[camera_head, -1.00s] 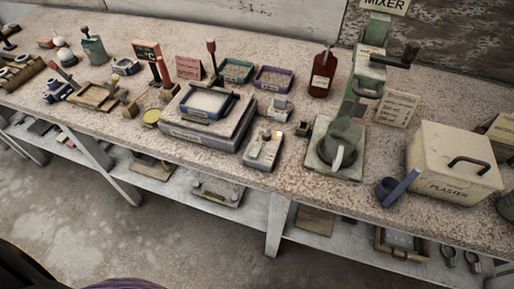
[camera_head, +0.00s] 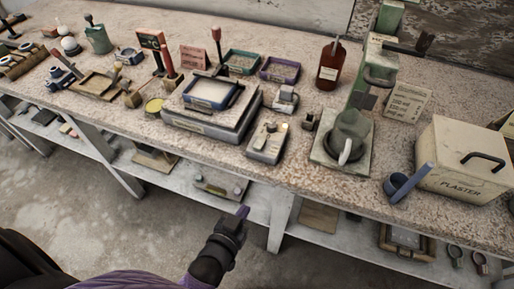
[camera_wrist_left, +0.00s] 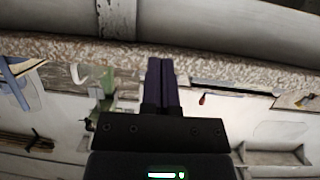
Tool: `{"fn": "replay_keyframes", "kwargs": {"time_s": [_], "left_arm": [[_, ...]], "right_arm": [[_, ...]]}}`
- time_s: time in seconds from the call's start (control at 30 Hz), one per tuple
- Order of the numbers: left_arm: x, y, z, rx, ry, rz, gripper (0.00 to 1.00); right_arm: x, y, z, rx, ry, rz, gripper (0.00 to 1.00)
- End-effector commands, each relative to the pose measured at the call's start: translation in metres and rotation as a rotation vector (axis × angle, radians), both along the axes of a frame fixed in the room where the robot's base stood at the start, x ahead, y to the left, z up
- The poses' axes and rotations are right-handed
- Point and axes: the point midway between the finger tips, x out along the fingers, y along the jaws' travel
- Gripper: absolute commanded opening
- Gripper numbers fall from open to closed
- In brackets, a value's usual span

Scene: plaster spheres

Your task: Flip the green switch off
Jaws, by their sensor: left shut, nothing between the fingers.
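A pale grey switch box (camera_head: 268,142) lies near the front edge of the bench, between the vibrating-table-like unit and the mixer. It has small controls and a small pale spot on top. I cannot make out a clearly green switch or its position. The green mixer (camera_head: 358,100) stands to its right with a grey bowl (camera_head: 346,140). My left gripper (camera_head: 243,212) is below and in front of the bench edge, apart from the box. Its dark purple fingers are shut and empty; they also show in the left wrist view (camera_wrist_left: 162,62). My right gripper is out of view.
The bench (camera_head: 235,178) is crowded. A grey unit with a blue-rimmed tray (camera_head: 212,108) stands left of the box. A plaster bin (camera_head: 463,160) and blue scoop (camera_head: 408,184) are at right. A lower shelf (camera_head: 255,206) runs underneath.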

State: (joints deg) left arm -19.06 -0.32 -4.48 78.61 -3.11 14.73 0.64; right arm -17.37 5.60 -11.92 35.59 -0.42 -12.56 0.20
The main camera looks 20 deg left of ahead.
Motion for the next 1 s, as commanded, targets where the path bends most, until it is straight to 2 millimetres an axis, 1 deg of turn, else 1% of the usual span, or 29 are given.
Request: {"fn": "replay_keyframes", "kwargs": {"time_s": [0.03,0.1,0.13,0.2,0.3,0.4,0.67,0.77,1.0], "left_arm": [[0.014,0.002,0.026,-0.012,-0.11,0.016,0.0],[0.027,0.005,0.064,-0.022,-0.254,0.035,0.0],[0.031,0.006,0.077,-0.024,-0.304,0.041,0.0],[0.036,0.009,0.101,-0.029,-0.392,0.054,0.0],[0.038,0.012,0.119,-0.031,-0.457,0.062,0.0],[0.038,0.012,0.123,-0.032,-0.47,0.064,0.0],[0.041,0.012,0.123,-0.031,-0.467,0.062,0.0],[0.053,0.011,0.124,-0.031,-0.47,0.062,0.0],[0.103,0.009,0.13,-0.03,-0.468,0.061,0.0]], "right_arm": [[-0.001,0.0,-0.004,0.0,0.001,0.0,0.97],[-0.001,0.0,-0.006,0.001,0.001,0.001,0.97],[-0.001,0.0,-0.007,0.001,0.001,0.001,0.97],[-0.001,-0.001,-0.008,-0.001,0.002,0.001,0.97],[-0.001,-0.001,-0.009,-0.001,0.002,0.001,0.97],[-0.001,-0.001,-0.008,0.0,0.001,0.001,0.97],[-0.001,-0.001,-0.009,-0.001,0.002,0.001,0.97],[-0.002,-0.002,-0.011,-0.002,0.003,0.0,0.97],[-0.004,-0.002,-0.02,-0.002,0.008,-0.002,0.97]]}}
